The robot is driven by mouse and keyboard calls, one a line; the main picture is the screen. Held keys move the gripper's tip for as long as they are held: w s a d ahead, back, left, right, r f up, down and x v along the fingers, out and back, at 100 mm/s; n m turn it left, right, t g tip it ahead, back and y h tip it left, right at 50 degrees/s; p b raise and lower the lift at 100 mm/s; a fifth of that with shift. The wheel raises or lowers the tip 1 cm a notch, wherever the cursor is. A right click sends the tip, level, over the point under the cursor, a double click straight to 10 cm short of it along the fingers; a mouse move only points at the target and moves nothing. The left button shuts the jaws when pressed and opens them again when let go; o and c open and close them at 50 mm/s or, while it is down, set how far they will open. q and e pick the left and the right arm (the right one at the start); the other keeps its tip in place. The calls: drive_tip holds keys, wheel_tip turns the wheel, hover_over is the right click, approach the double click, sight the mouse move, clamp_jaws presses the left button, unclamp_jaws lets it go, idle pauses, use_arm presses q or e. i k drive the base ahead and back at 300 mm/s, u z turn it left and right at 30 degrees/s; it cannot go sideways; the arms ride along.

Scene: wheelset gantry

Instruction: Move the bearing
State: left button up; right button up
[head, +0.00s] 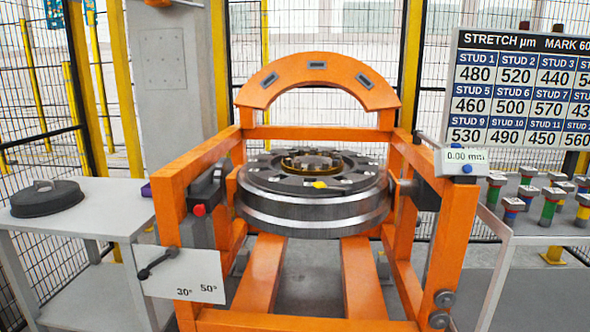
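A large round metal assembly (312,212), which looks like the bearing, lies flat inside the orange gantry frame (262,133). Its dark top carries a ring of pale blocks, a brass-coloured centre (308,160) and a yellow mark (320,185) near the front. A dark lever (157,263) sits on a white plate (190,276) marked 30° and 50° at the frame's front left. A red knob (199,210) is on a dark block above it. A gauge (461,162) on the right post reads 0.00 mm. Neither of my grippers shows.
A grey table (105,215) at left holds a dark round disc (46,198) with a raised piece on top. A table (540,232) at right holds several colour-banded studs (548,206). A stretch-value board (522,88) stands behind it. Wire fencing and yellow posts enclose the back.

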sight(323, 167)
drive_tip(key=z, duration=0.25)
drive_tip(key=k, duration=0.35)
drive_tip(key=u, duration=1.1)
drive_tip(key=i, duration=1.05)
drive_tip(key=z, duration=0.9)
drive_tip(key=i, duration=0.75)
drive_tip(key=z, duration=0.85)
